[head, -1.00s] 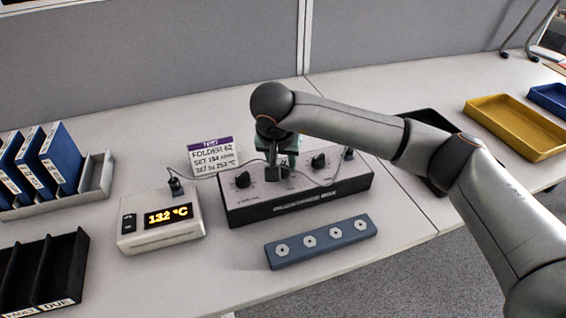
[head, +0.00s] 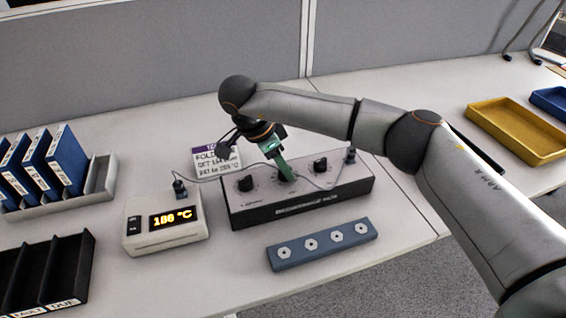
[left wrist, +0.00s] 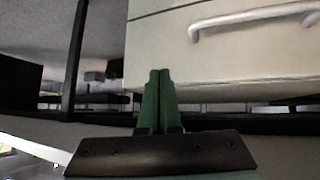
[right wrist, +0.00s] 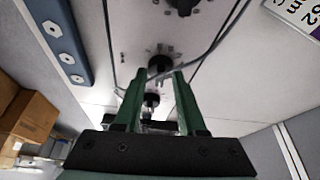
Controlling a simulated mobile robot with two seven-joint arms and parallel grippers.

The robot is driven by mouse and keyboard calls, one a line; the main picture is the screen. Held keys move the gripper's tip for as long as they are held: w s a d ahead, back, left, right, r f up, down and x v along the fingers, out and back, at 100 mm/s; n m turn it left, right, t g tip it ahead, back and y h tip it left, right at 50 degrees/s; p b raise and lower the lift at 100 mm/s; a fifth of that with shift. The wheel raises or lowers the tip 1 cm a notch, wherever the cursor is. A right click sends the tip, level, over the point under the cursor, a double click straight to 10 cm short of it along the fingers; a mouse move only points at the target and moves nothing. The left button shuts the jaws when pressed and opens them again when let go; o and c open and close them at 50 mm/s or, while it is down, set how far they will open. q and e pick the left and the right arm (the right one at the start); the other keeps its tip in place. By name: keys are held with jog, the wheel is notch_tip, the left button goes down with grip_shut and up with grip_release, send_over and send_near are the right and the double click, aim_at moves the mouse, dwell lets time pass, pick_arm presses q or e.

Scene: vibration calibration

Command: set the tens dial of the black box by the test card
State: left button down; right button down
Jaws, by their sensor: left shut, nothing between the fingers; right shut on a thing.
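The black box (head: 300,207) stands on the table with a grey top face. Its left dial (head: 246,183) and right dial (head: 320,165) show in the head view. My right gripper (head: 288,177) leans in from the upper left, shut on the middle dial, which it hides there. In the right wrist view the middle dial (right wrist: 159,66) sits between the green fingertips. The test card (head: 212,165) stands behind the box, partly covered by my right gripper. It shows FOLDER and SET lines, hard to read. My left gripper (left wrist: 158,75) is shut and empty before a white drawer front.
A blue block (head: 322,243) with several nuts lies in front. Folder racks stand left; a yellow tray (head: 517,130) lies right.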

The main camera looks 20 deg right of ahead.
jog(key=m+g, duration=0.1)
jog(key=m, duration=0.1)
jog(key=m+g, duration=0.1)
jog(key=m, duration=0.2)
jog(key=shift+w+m+p, duration=0.2)
jog(key=shift+m+p, duration=0.1)
jog(key=shift+p, duration=0.05)
jog(key=shift+d+m+g+y+b, duration=0.1)
jog(key=shift+m+g+y+b, duration=0.45)
jog(key=shift+m, duration=1.75)
jog(key=shift+g, duration=0.35)
jog(key=shift+c, duration=2.4)
grip_release()
jog(key=shift+r, duration=0.1)
